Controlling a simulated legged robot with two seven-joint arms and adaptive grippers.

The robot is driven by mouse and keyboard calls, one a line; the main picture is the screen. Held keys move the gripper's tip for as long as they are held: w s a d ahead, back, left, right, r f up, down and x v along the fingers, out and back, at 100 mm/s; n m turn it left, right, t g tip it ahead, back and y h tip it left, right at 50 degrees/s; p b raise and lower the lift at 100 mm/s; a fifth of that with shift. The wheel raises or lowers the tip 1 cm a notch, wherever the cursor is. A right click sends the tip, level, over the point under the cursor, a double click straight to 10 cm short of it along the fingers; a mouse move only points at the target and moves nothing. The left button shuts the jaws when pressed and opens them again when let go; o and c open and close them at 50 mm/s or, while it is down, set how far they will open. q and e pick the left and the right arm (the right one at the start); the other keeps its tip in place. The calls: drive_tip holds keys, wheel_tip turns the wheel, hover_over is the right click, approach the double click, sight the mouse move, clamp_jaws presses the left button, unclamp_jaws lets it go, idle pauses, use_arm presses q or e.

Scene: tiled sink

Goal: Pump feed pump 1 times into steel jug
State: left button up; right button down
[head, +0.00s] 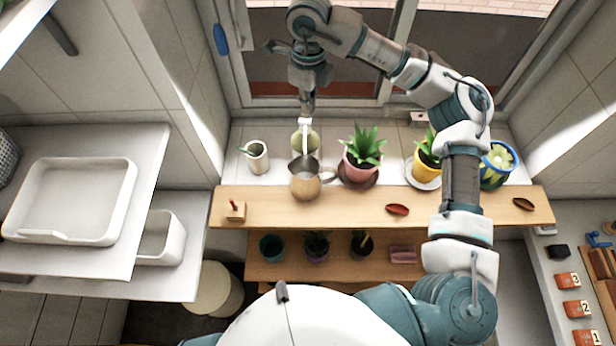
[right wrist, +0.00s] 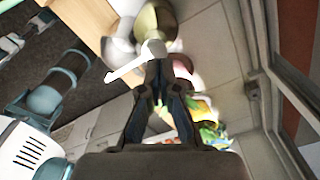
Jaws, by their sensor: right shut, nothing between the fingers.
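The feed pump (head: 306,140) is a pale green bottle with a white pump head and spout, standing on the tiled ledge behind the wooden shelf. The steel jug (head: 305,183), with its handle to the right, stands in front of it under the spout and hides its lower part. My right gripper (head: 307,108) points down, shut and empty, right above the pump head. In the right wrist view the closed fingertips (right wrist: 158,92) are close to the white pump head (right wrist: 153,51); I cannot tell whether they touch. My left gripper is not in view.
A white cup (head: 257,157) stands left of the pump. A pink potted plant (head: 362,160) stands close right of the jug, with a yellow pot (head: 426,165) further right. A small wooden block (head: 236,212) and a red dish (head: 397,210) lie on the shelf (head: 330,209). The window is behind.

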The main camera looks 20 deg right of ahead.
sight(304, 118)
drive_tip(key=shift+d, duration=0.15)
drive_tip(key=shift+f, duration=0.1)
drive_tip(key=shift+a+f, duration=0.25)
drive_tip(key=shift+a, duration=0.4)
drive_tip(key=shift+a+f+b, duration=0.35)
drive_tip(key=shift+f+b, duration=0.05)
drive_tip(key=shift+b, duration=0.2)
drive_tip(key=shift+d+f+b, duration=0.3)
drive_tip(key=shift+d+f, duration=0.2)
drive_tip(key=shift+d, duration=0.1)
drive_tip(key=shift+d+f, duration=0.2)
drive_tip(key=shift+f, duration=0.1)
drive_tip(key=shift+f+b, duration=0.15)
drive_tip(key=shift+b, duration=0.15)
drive_tip(key=shift+a+f, duration=0.15)
drive_tip(key=shift+a, duration=0.35)
drive_tip(key=shift+d+r+p, duration=0.15)
drive_tip(key=shift+r+p, duration=0.35)
drive_tip(key=shift+r, duration=0.2)
drive_tip(key=shift+d+r+p, duration=0.15)
drive_tip(key=shift+r+p, duration=0.3)
drive_tip(key=shift+r, duration=0.25)
drive_tip(key=shift+r+p, duration=0.3)
drive_tip(key=shift+r, duration=0.1)
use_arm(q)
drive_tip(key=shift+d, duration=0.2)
use_arm(e)
drive_tip(key=shift+a, duration=0.15)
